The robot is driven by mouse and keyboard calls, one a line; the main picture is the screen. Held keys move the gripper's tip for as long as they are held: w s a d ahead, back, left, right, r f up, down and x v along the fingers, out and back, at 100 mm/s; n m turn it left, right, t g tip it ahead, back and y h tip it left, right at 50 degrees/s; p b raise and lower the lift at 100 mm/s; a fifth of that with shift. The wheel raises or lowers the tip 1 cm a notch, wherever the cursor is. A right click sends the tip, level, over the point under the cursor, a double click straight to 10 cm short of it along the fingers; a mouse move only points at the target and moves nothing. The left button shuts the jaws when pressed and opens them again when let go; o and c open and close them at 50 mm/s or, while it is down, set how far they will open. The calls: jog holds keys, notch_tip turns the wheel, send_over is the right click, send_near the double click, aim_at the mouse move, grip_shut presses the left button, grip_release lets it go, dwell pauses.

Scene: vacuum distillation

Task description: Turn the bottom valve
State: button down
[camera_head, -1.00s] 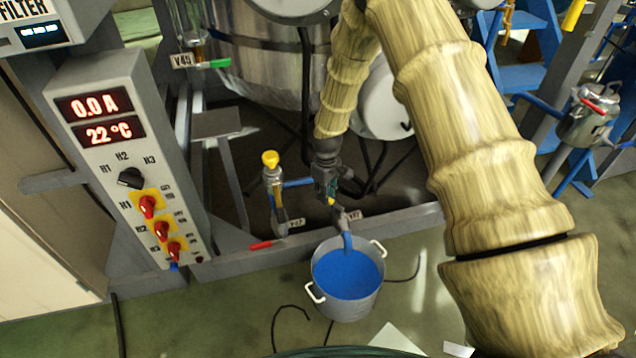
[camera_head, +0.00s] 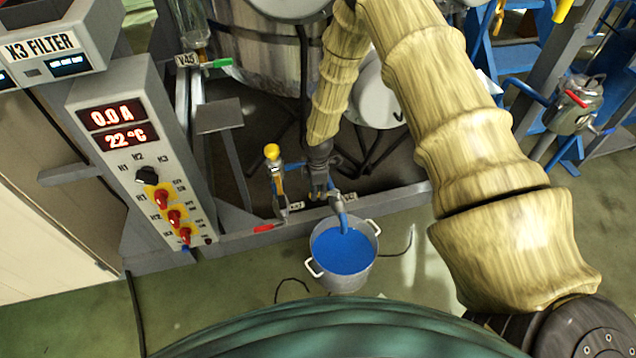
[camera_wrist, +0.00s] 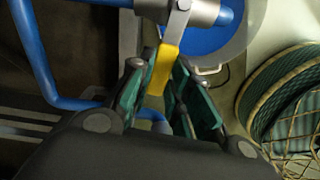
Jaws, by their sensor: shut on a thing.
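The bottom valve's yellow lever handle (camera_wrist: 164,66) hangs from a grey metal valve body (camera_wrist: 190,12) on a blue pipe (camera_wrist: 72,102) in the wrist view. My gripper (camera_wrist: 160,92) has its green-padded fingers on both sides of the handle and is shut on it. In the head view my gripper (camera_head: 320,188) is low beside the outlet pipe (camera_head: 338,200), and the handle is hidden there. Blue liquid runs from the outlet into a grey two-handled pot (camera_head: 343,280) on the floor. The pot holds blue liquid.
Another valve with a yellow knob (camera_head: 271,152) and a red lever (camera_head: 264,228) stand to the left. A control panel (camera_head: 138,155) reads 0.0 A and 22 °C. A grey frame beam (camera_head: 235,240) runs behind the pot. Blue steps (camera_head: 500,60) stand right.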

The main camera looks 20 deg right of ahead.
jog(key=shift+s+n+p, duration=0.4)
jog(key=shift+s+n, duration=0.05)
jog(key=shift+n, duration=0.35)
jog(key=c, duration=1.3)
grip_release()
jog(key=shift+r, duration=0.1)
notch_tip(320, 180, up, 12)
jog(key=shift+f, duration=0.1)
